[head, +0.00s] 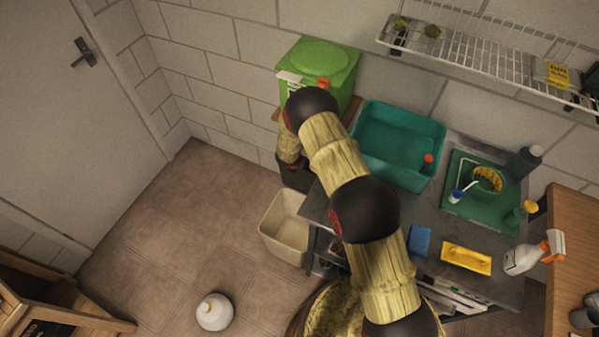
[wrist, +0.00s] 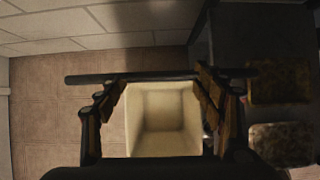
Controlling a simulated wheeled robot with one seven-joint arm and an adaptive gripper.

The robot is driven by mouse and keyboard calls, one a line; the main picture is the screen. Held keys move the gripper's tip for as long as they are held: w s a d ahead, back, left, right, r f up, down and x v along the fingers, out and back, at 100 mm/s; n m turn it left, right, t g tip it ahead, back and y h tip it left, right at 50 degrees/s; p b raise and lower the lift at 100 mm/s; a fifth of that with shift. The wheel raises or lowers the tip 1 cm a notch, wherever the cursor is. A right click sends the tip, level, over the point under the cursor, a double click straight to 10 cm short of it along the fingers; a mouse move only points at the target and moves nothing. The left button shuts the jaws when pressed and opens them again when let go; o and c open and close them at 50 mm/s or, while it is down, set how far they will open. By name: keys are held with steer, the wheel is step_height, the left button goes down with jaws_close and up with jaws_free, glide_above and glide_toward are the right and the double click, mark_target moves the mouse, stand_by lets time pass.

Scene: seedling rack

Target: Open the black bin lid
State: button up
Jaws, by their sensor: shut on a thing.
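My gripper (wrist: 160,84) shows in the wrist view with a finger on each side. I cannot tell how far the lid is raised.
The open cream bin (head: 284,228) stands on the floor; it also shows in the wrist view (wrist: 163,120). A green lidded box (head: 318,72) is by the wall. A teal tub (head: 398,142) stands on the bench to the right.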

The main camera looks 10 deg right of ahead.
steer(key=shift+d+f, duration=0.15)
steer(key=shift+f, duration=0.1)
steer(key=o, duration=1.4)
steer(key=shift+f, duration=0.1)
steer(key=shift+o, duration=1.4)
steer(key=shift+w, duration=0.15)
steer(key=shift+r, duration=0.2)
steer(key=v, duration=1.2)
steer(key=shift+f, duration=0.1)
